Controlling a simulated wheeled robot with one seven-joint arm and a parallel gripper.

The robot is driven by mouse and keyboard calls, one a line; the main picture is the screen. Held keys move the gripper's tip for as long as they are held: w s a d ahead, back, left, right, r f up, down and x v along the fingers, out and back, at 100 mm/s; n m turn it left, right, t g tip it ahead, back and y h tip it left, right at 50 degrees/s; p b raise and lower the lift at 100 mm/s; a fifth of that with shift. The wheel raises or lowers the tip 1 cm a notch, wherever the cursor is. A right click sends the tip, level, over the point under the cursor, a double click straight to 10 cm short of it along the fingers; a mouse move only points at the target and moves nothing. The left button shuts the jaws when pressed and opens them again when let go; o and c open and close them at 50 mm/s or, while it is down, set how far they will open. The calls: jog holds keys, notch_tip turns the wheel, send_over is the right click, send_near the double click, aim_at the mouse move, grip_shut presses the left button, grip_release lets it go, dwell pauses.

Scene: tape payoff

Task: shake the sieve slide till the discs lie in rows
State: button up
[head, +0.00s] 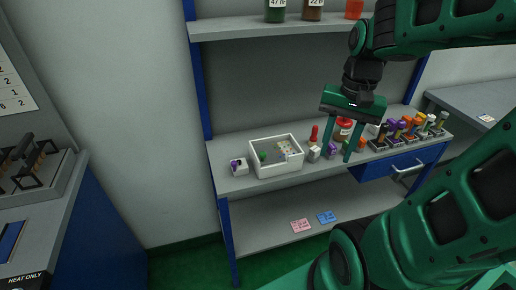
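An open white tray (258,172) stands on the bench toward its left end. Small coloured pieces, some yellow and some green, lie scattered in it; they are too small to tell whether they are discs in rows. I cannot make out a separate sieve slide. My gripper (338,158) is above the bench to the right of the tray, pointing down with its two green fingers apart. No held thing shows between them. The fingers partly cover small items behind them.
A small white block with a purple top (239,166) stands left of the tray. A red-topped item (314,134) and a red-lidded jar (343,128) are near my gripper. Several coloured-handled tools (407,124) stand at right. A shelf (290,26) with jars hangs above.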

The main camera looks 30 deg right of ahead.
jog(key=s+n, duration=0.1)
jog(key=s, duration=0.1)
jog(key=m+h, duration=0.5)
jog(key=m, duration=0.6)
send_near(262, 153)
jog(key=shift+g, duration=0.3)
jog(key=x, duration=0.8)
jog(key=shift+w+a, duration=0.1)
jog(key=shift+w, duration=0.15)
grip_shut()
